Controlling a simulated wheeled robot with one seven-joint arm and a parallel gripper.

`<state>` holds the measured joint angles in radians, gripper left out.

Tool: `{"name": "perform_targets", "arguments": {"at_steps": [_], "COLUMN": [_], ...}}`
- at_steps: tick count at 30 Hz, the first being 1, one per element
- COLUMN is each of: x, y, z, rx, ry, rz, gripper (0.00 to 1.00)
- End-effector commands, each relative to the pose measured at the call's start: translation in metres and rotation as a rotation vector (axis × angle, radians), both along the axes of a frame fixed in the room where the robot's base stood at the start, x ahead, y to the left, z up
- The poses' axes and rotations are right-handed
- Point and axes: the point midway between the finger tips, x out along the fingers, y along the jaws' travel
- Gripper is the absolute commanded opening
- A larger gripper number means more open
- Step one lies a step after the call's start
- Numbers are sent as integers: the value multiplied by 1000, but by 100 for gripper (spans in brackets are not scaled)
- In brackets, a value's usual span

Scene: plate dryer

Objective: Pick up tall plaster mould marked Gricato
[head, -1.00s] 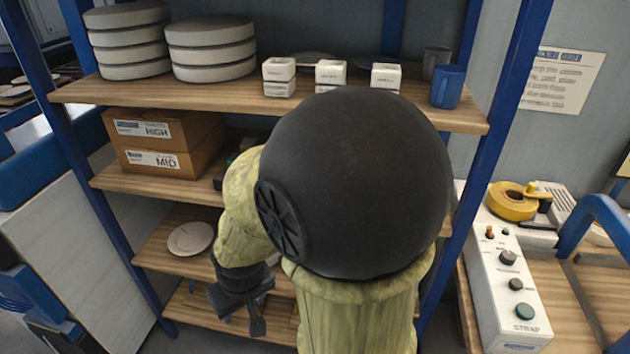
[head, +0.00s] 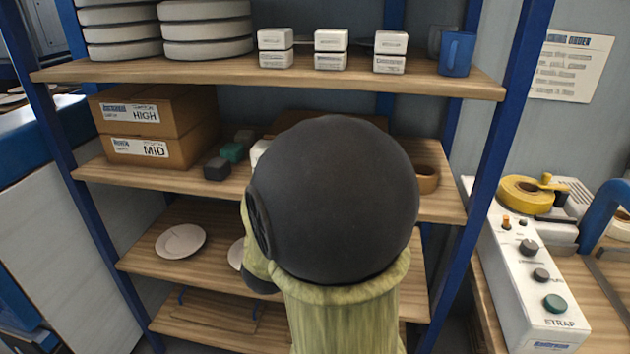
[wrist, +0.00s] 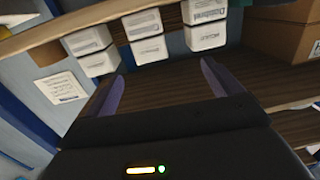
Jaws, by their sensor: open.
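Three stacks of white plaster blocks (head: 331,50) stand on the top shelf in the head view, two blocks to a stack. Their labels are too small to read, so I cannot tell which is Gricato. White labelled blocks (wrist: 147,36) also show beyond my fingers in the wrist view, their text blurred. Another white block (head: 258,152) peeks out beside my arm on the second shelf. My gripper (wrist: 160,84) is open, with nothing between its fingers. In the head view it is hidden behind my arm.
Two cardboard boxes (head: 152,130), a green block (head: 232,152) and a tape roll (head: 427,179) sit on the second shelf. Round grey discs (head: 207,30) and a blue mug (head: 457,54) flank the top stacks. White plates (head: 180,241) lie lower. Blue posts frame the rack.

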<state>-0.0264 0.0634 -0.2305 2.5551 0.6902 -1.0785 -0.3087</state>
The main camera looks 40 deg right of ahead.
Motion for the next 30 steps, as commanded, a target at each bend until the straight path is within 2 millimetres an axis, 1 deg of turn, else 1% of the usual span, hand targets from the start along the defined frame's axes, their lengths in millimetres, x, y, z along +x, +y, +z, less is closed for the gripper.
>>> {"name": "perform_targets", "arguments": {"at_steps": [1,3,14,17,23,30], "x": [-5,-8,-9,-5,8,13], "y": [-6,-10,-12,-16,-32,-35], "z": [-1,4,7,8,9,12], "rx": [-24,-44,-49,-48,-47,-54], "ry": [-19,-33,-37,-37,-33,-32], "rz": [-32,-58,-64,-66,-66,-72], "gripper": [91,91,91,91,91,91]}}
